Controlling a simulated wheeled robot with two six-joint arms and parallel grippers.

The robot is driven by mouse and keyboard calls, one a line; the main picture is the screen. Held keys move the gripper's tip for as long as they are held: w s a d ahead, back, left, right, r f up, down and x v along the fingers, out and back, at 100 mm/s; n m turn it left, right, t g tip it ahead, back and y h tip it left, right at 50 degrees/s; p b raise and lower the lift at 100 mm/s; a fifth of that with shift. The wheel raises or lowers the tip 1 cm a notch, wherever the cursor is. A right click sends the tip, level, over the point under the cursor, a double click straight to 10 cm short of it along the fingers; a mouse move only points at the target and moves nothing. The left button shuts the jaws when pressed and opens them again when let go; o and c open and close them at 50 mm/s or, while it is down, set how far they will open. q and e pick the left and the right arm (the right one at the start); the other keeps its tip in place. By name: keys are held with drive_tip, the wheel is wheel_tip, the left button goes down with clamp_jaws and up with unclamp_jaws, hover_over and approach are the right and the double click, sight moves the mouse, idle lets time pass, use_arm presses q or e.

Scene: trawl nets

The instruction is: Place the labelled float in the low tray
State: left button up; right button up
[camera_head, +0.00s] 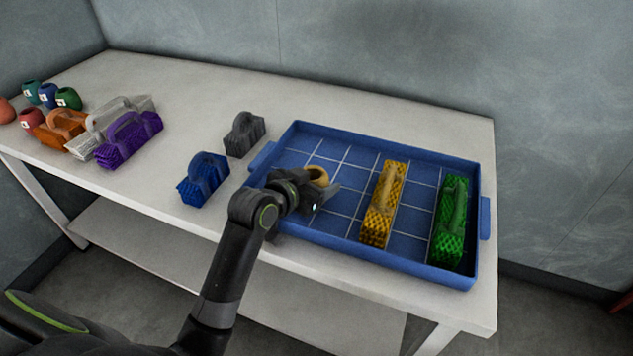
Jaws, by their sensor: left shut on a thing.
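My left gripper (313,191) is shut on a small yellow-orange float (317,174) over the left part of the blue low tray (391,143). The float's rounded top shows above the jaws; its lower part is hidden by the gripper. No label shows on its visible side. I cannot tell whether it touches the tray floor. The tray has a pale grid on its floor and a low rim. A yellow handled block (382,212) and a green one (450,225) lie in its right half. My right gripper is not in view.
Blue (203,180) and dark grey (244,135) handled blocks stand left of the tray. Purple (128,141), orange and pale grey blocks stand further left, beside several labelled floats (68,98). The white table (215,94) is bare behind them.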

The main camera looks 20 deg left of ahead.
use_arm(q)
drive_tip(key=o, duration=1)
drive_tip(key=shift+o, duration=0.2)
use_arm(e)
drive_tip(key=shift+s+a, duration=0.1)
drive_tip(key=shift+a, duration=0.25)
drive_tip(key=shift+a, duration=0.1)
use_arm(q)
drive_tip(key=shift+r, duration=0.1)
drive_tip(key=p+v, duration=0.1)
drive_tip(key=v, duration=1.1)
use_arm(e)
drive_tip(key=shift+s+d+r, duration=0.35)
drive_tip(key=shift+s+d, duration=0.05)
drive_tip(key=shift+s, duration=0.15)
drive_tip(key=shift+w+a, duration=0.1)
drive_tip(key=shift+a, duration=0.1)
